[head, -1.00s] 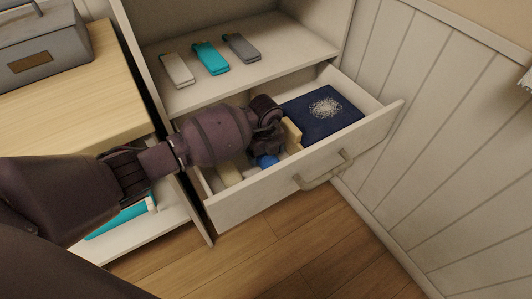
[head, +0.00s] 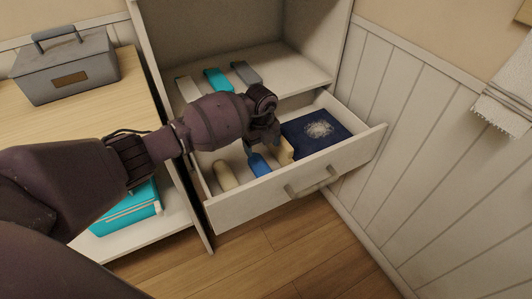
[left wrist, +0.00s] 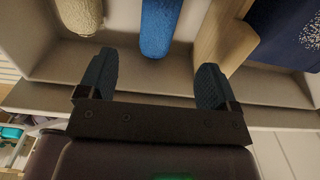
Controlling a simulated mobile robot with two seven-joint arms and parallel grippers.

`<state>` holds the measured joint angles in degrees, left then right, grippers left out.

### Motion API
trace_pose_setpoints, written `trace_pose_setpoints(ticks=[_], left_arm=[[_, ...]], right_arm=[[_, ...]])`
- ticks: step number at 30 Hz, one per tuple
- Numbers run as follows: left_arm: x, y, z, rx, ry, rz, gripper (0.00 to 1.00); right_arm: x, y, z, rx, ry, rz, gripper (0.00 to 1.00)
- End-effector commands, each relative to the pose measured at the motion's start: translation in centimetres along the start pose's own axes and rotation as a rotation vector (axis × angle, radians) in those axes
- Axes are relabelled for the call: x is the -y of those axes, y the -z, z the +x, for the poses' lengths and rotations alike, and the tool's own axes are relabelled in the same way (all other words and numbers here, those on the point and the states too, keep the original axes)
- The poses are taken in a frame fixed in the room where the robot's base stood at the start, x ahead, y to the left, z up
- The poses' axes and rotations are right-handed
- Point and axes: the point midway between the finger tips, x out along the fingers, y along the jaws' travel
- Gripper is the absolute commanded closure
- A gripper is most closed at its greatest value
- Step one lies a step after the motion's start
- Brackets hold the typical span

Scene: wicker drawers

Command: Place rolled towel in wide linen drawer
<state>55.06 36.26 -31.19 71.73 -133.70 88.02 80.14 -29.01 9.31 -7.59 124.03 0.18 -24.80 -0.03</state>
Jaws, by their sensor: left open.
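The wide drawer (head: 225,215) is pulled open below the cabinet shelf. A blue roll (head: 258,164) and a cream roll (head: 223,175) lie in its left part. They also show in the left wrist view, the blue roll (left wrist: 160,25) between my fingers' directions and the cream roll (left wrist: 80,14) to its left. I cannot tell which one is the task's towel. My left gripper (head: 270,135) is over the drawer near the wooden divider (head: 285,152). In the left wrist view the gripper (left wrist: 155,78) is open, with nothing between its fingers. My right gripper is out of view.
A dark blue item with a pale speckled pattern (head: 315,132) fills the drawer's right part. Grey and turquoise folded items (head: 217,80) lie on the shelf above. A grey box (head: 65,70) stands on the wooden top at left. A panelled wall borders the right.

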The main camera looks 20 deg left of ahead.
Motion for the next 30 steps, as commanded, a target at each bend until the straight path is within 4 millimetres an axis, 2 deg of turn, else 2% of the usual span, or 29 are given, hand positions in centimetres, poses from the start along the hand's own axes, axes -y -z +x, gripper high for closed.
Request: trace_pose_setpoints(ticks=[1, 6, 25, 30], left_arm=[[-0.14, -0.34, -0.84, 0.004, 0.003, -0.001, 0.15], [-0.54, -0.81, -1.48, 0.001, 0.000, -0.001, 0.15], [-0.69, -0.94, -1.53, -0.001, -0.001, 0.002, 0.15], [0.17, -1.01, -1.57, 0.006, 0.051, 0.098, 0.15]], right_arm=[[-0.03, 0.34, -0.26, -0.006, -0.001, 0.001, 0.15], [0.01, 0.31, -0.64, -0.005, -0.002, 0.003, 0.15], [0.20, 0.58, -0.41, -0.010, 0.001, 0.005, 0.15], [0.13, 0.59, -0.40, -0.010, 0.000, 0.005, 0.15]])
